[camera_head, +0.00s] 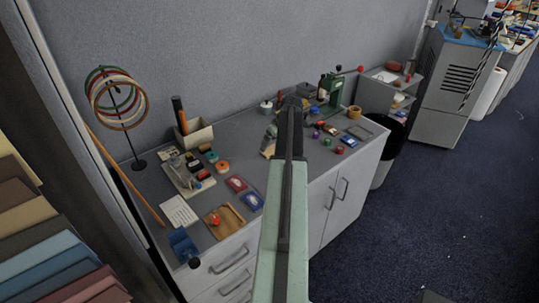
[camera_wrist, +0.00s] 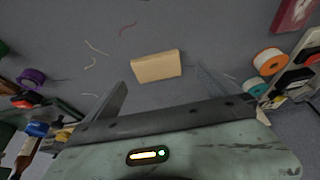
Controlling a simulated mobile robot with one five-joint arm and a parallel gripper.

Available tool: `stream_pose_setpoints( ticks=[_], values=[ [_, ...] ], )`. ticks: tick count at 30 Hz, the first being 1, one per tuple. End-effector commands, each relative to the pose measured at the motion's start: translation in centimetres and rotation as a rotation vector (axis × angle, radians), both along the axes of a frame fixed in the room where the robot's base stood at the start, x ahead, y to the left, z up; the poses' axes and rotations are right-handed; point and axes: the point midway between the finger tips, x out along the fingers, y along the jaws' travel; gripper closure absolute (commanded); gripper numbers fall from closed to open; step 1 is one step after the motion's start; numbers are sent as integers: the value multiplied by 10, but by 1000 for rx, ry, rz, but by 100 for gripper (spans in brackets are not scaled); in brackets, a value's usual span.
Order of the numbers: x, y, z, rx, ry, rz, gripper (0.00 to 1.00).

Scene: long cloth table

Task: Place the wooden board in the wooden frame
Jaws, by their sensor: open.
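The wooden board (camera_wrist: 156,66) is a plain tan block lying on the grey table top in the wrist view, between and just beyond my two fingers. A tan patch beside my arm in the head view (camera_head: 268,151) looks like the same board, partly hidden. My gripper (camera_wrist: 163,88) is open and empty, its fingers apart on either side of the board's near edge; I cannot tell its height above the table. In the head view my gripper (camera_head: 291,103) is mostly hidden by my arm. A tan wooden piece with a reddish item on it (camera_head: 234,214), near the table's front, may be the wooden frame.
Red and blue card packs (camera_head: 236,184) lie left of my arm. A ring stand (camera_head: 139,163) and a pen box (camera_head: 197,134) stand farther left. A green press (camera_head: 331,91) and small coloured items stand right. Thin string scraps (camera_wrist: 97,48) lie near the board.

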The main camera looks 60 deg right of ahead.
Motion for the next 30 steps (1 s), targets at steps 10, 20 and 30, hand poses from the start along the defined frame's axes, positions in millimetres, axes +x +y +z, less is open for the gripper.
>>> stream_pose_setpoints(
  ticks=[10,20,30],
  values=[
    [11,-9,-33,0,0,-1,0],
    [20,-13,-52,0,1,-2,0],
    [20,-13,-52,0,0,-3,66]
  ],
)
